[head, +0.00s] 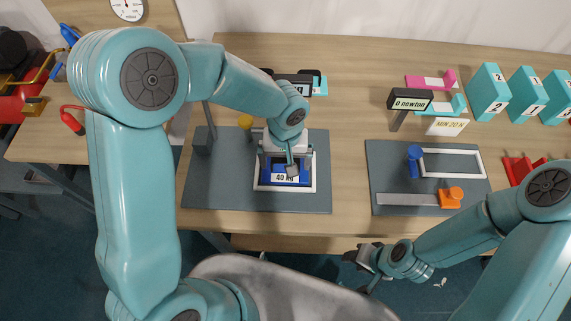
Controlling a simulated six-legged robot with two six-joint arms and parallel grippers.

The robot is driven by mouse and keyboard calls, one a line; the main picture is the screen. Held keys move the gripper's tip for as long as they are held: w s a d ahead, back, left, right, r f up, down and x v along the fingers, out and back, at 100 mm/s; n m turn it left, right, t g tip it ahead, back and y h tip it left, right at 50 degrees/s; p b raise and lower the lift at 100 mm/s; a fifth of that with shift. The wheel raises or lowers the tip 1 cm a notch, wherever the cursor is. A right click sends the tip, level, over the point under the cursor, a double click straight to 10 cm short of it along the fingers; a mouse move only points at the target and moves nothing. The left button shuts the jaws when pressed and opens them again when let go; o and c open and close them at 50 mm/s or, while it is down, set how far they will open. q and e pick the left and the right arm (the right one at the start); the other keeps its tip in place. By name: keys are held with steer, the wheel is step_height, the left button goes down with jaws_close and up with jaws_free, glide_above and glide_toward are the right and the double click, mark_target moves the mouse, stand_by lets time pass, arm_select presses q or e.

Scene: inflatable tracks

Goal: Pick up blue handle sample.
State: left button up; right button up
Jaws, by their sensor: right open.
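A flat white-and-teal sample with an upright teal-blue handle (458,104) lies on the table at the right, behind the grey test board (390,165). A similar sample with a pink handle (449,77) lies behind it. My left gripper (288,160) points down over a blue block marked 40 kg (286,179) inside a white frame. I cannot tell whether its fingers are shut or touching the block. My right gripper (362,270) is open and empty in front of the table edge, well short of the samples.
The test board carries a blue upright (413,158) and an orange clamp (450,197). A 0 newton display (409,101) stands just left of the samples. Teal numbered boxes (488,92) stand at the far right, with red parts (520,168) nearby. The table middle is clear.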

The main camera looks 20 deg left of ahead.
arm_select(q)
steer(key=shift+s+f, duration=0.1)
steer(key=shift+f, duration=0.65)
steer(key=c, duration=0.9)
steer(key=shift+r, duration=0.1)
steer(key=shift+c, duration=0.8)
